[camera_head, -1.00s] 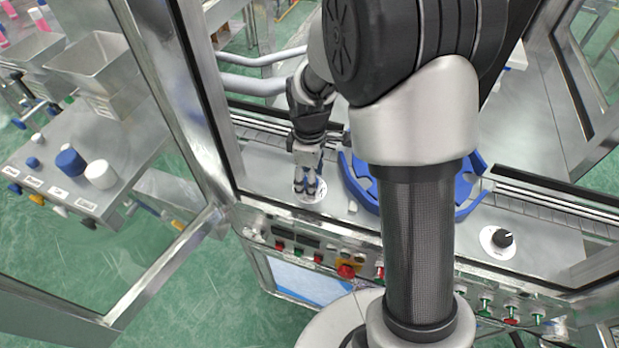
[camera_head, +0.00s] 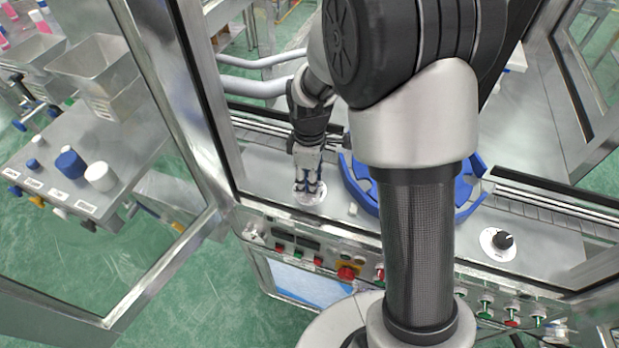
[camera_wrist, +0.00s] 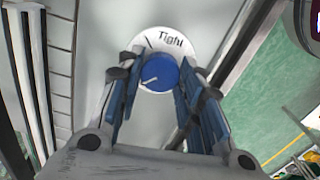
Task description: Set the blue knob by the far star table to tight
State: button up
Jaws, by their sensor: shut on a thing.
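The blue knob (camera_wrist: 157,74) sits on a round white dial plate (camera_wrist: 182,41) marked "Tight", with a black tick at the plate's upper left. A short white line on the knob points to the left and slightly down in the wrist view, away from the tick. My gripper (camera_wrist: 163,76) is shut on the knob, one finger on each side. In the head view my gripper (camera_head: 308,187) points down at the white plate (camera_head: 311,199), and its fingers hide the knob. The blue star table (camera_head: 470,207) is just right of it, partly behind my arm.
A black knob (camera_head: 502,240) on another white plate is at the right. A small pale block (camera_head: 352,209) lies near the star table. A metal frame post (camera_head: 207,100) stands left of my gripper. A button panel (camera_head: 300,243) runs along the front.

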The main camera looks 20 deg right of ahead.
jog(key=shift+m, duration=0.3)
jog(key=m+p, duration=0.1)
jog(key=m, duration=0.2)
jog(key=shift+r+m+p, duration=0.1)
jog(key=shift+m+p, duration=0.2)
jog(key=m+p, duration=0.1)
jog(key=m, duration=0.3)
jog(key=shift+m, duration=0.3)
jog(key=m+p, duration=0.1)
jog(key=m, duration=0.3)
jog(key=shift+m, duration=0.3)
jog(key=shift+m+p, duration=0.3)
jog(key=shift+m, duration=1.9)
jog(key=o, duration=1.1)
jog(key=shift+c, duration=0.2)
